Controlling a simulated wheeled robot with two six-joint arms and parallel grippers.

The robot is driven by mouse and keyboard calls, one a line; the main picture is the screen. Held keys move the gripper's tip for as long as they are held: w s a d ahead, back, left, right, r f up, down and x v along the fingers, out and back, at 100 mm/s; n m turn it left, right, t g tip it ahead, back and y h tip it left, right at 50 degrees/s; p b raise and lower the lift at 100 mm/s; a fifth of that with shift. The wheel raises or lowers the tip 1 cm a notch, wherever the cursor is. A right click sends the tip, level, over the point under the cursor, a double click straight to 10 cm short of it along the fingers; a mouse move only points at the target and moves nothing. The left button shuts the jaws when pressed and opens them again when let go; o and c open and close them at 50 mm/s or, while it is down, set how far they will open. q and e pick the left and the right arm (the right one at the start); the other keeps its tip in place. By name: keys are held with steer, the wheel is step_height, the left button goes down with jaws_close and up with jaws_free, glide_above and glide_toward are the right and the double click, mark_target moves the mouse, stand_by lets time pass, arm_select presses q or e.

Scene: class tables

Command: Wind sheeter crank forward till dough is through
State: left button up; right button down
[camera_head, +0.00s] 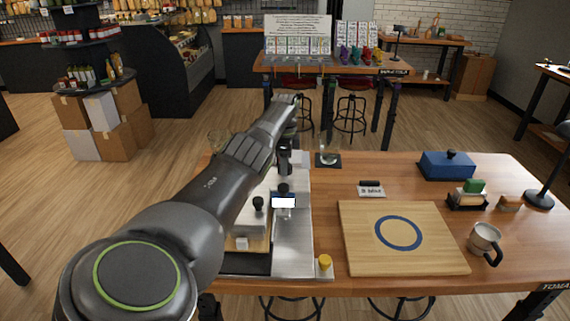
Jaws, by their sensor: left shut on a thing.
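My left gripper (285,165) points down at the sheeter's far end and is shut on what looks like the crank handle, mostly hidden by the gripper. I cannot make out the dough clearly; my arm covers much of the sheeter's left side. My right gripper is not in view.
A wooden board (360,255) with a blue ring lies right of the sheeter. A glass (328,152) on a dark mat, a small card sign (371,190), a blue box (447,165), a cup (485,242) and a lamp (543,198) stand around it.

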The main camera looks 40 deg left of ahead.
arm_select(q)
steer(key=shift+m, duration=1.1)
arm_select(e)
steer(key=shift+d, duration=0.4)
arm_select(q)
steer(key=o, duration=1.1)
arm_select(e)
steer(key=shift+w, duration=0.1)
arm_select(q)
steer(key=shift+r, duration=0.1)
step_height(320, 180, up, 17)
steer(key=b, duration=0.1)
steer(key=shift+r+b, duration=0.15)
steer(key=shift+b, duration=0.25)
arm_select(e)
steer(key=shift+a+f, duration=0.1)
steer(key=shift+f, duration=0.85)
